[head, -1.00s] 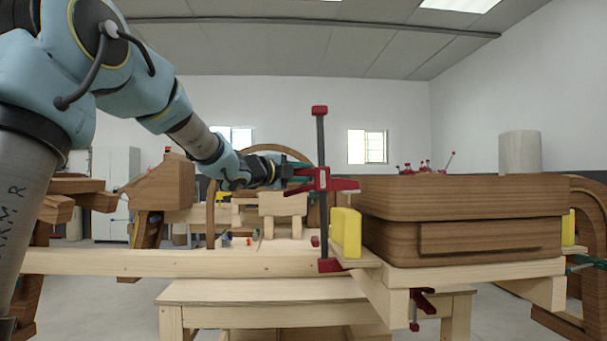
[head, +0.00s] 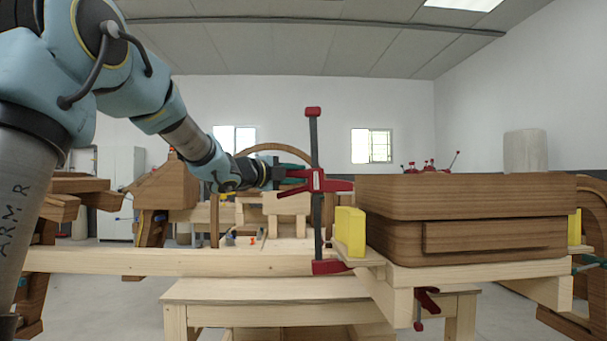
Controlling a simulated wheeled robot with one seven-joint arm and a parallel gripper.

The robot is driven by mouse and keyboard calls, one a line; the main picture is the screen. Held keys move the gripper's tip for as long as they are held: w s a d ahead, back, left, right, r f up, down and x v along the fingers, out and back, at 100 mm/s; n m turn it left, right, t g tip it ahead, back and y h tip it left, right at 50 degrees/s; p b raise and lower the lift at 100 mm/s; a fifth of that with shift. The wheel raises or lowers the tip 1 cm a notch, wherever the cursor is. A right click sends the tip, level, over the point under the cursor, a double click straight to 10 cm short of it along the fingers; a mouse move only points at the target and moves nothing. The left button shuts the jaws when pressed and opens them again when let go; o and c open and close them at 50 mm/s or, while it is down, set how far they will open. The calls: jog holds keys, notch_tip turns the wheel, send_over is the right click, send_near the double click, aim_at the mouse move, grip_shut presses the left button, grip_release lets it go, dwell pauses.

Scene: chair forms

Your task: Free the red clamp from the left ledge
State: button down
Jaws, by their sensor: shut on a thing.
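The red clamp (head: 316,218) stands nearly upright, leaning slightly, at the left ledge (head: 368,256). It has a dark bar, a red top end, a red upper jaw and a red foot. My gripper (head: 292,179) comes from the left and is shut on the clamp near its upper jaw; the fingertips are partly hidden. The upper jaw reaches right, above the ledge, towards the brown wooden form. The foot's right end is at or just under the ledge's left edge; I cannot tell whether they touch.
A yellow block (head: 350,231) stands on the ledge close right of the clamp, beside the brown form (head: 460,198). Another red clamp (head: 426,302) hangs below the front. A long pale beam (head: 170,262) runs left behind the clamp foot. Open air lies above the beam.

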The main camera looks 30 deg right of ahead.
jog(key=w+a+p, duration=0.1)
jog(key=w+a, duration=0.3)
jog(key=a, duration=0.6)
jog(key=shift+w, duration=0.4)
dwell(0.5)
jog(key=shift+f, duration=0.1)
